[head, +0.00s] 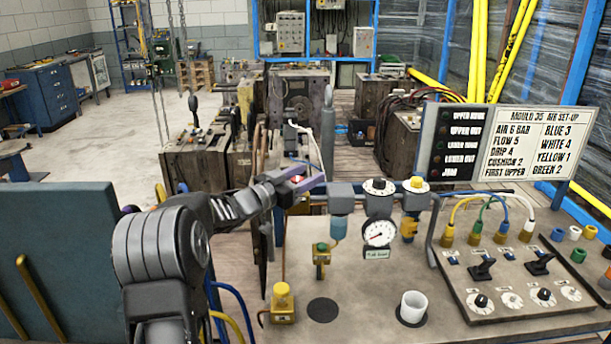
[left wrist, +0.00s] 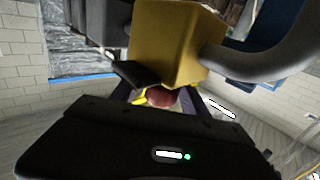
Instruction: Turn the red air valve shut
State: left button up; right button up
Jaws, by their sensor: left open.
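The red air valve (head: 298,179) shows as a small patch of red at the left end of the air line in the head view. My left gripper (head: 306,180) is there, open, its purple fingers around or beside the red part and hiding most of it. In the left wrist view the rounded red part (left wrist: 160,97) shows between the dark fingers, behind a yellow block (left wrist: 175,45) with a grey pipe. I cannot tell whether the fingers touch it. My right gripper is not in view.
A pressure gauge (head: 379,233) and a blue-bowled filter (head: 340,215) stand right of the valve. A yellow button box (head: 282,303), a white cup (head: 412,307) and a switch panel (head: 520,275) are on the bench. The bench's front middle is mostly clear.

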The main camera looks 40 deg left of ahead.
aim_at(294, 181)
pick_arm(q)
jog(key=shift+s+a+f, duration=0.1)
jog(key=shift+s+a, duration=0.05)
jog(key=shift+s, duration=0.4)
jog(key=s, duration=0.2)
jog(key=s+b, duration=0.1)
jog(key=s, duration=0.1)
jog(key=s+a, duration=0.1)
jog(key=s, duration=0.1)
jog(key=shift+s+b, duration=0.3)
jog(key=shift+b, duration=0.05)
jog(key=shift+d, duration=0.1)
